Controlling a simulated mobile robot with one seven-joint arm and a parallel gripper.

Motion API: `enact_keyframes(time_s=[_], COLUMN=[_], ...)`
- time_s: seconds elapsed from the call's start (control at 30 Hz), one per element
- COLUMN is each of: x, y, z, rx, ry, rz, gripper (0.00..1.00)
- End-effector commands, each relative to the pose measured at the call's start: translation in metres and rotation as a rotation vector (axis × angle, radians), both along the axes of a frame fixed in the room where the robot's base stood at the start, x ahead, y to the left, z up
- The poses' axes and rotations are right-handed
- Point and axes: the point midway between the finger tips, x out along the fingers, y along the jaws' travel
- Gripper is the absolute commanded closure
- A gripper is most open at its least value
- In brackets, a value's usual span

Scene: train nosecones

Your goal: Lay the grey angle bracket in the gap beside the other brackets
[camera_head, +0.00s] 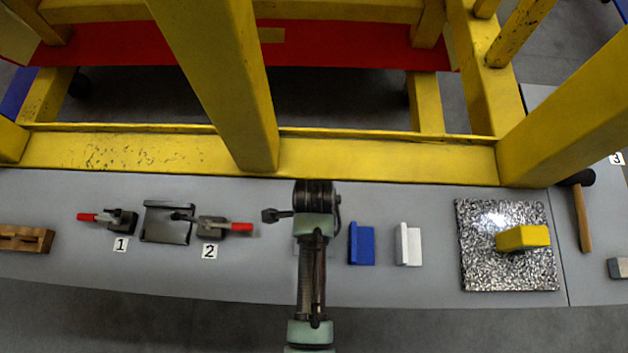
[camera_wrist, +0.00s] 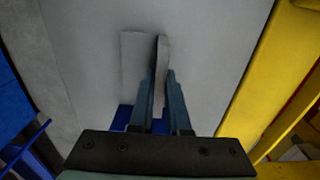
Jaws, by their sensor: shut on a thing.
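The grey angle bracket (camera_wrist: 133,68) shows in the wrist view, with a flat flange on the left and an upright flange between my fingers. My gripper (camera_wrist: 161,78) is shut on the upright flange. The bracket looks low over or on the grey table; I cannot tell whether it touches. The blue bracket (camera_head: 361,244) lies just right of my arm in the head view, and its edge shows below the grey one in the wrist view (camera_wrist: 122,118). The white bracket (camera_head: 408,245) lies further right. In the head view my arm mostly hides the gripper and grey bracket.
A yellow frame (camera_head: 380,158) runs along the table's far edge. Two red-handled clamps, (camera_head: 118,219) and (camera_head: 225,227), flank a dark plate (camera_head: 167,224) on the left. A speckled plate (camera_head: 485,270) with a yellow block (camera_head: 523,238) and a hammer (camera_head: 582,215) are right.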

Motion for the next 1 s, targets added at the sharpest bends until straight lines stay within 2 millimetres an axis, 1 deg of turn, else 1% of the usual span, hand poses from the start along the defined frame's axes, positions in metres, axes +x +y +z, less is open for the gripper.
enact_keyframes(time_s=[0.43, 0.47, 0.5, 0.6, 0.87, 1.0], x=[0.0005, 0.0004, 0.0004, 0.0003, 0.0002, 0.0008], y=[0.0000, 0.0000, 0.0000, 0.0000, 0.0000, 0.0001], z=[-0.0076, -0.0067, -0.0065, -0.0065, -0.0060, 0.0007], rx=[0.000, 0.000, 0.000, 0.000, 0.000, 0.000], ry=[-0.001, -0.001, -0.001, -0.001, -0.001, -0.002], rz=[0.000, 0.000, 0.000, 0.000, 0.000, 0.000], gripper=[1.00, 0.80, 0.73, 0.55, 0.55, 0.55])
